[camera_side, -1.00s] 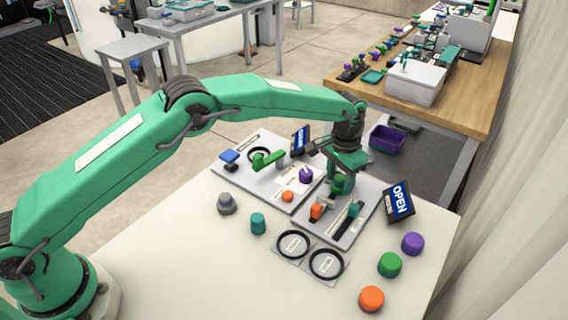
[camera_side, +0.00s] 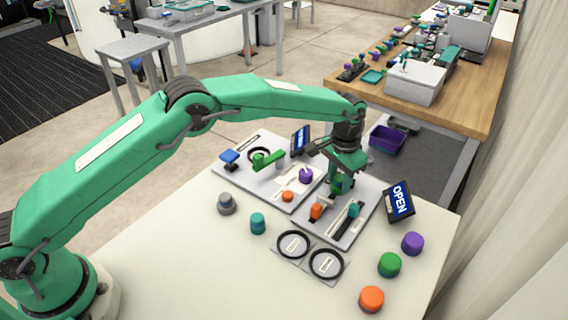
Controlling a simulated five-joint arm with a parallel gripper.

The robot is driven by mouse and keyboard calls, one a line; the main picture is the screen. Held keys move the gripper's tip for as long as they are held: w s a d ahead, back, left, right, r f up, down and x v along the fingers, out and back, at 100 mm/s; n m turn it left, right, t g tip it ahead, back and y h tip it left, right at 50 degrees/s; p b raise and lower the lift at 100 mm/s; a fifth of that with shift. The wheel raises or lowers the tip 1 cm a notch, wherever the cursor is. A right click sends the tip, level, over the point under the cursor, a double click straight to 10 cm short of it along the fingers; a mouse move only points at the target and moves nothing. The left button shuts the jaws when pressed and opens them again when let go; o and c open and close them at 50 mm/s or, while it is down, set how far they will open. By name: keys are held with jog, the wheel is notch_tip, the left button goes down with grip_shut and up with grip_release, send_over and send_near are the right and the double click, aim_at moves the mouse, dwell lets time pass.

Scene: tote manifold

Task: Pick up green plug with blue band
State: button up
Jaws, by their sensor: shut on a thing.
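The green plug (camera_side: 337,186) is at the back of the right grey board (camera_side: 355,222), between the fingers of my gripper (camera_side: 341,180). My gripper points down and is shut on it. The fingers cover much of the plug, and I cannot make out its blue band. I cannot tell whether its base is clear of the board.
The right board also holds an orange piece (camera_side: 316,211) and a teal-topped black lever (camera_side: 350,220). An "OPEN" sign (camera_side: 398,201) stands to its right. Two black rings (camera_side: 326,263) and loose purple (camera_side: 413,243), green (camera_side: 389,264) and orange (camera_side: 371,298) caps lie in front.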

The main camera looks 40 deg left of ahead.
aim_at(340, 178)
jog(key=shift+r, duration=0.8)
notch_tip(340, 178, up, 3)
jog(key=shift+s+d+f, duration=0.1)
jog(key=s+d+r, duration=0.6)
jog(key=s, duration=0.3)
jog(key=shift+d+r, duration=0.3)
jog(key=shift+s, duration=0.1)
jog(key=s+a, duration=0.7)
jog(key=a, duration=0.5)
jog(key=s+a+n, duration=0.1)
jog(key=s+a, duration=0.7)
jog(key=a, duration=0.4)
jog(key=shift+a+f, duration=0.35)
jog(key=shift+f, duration=0.1)
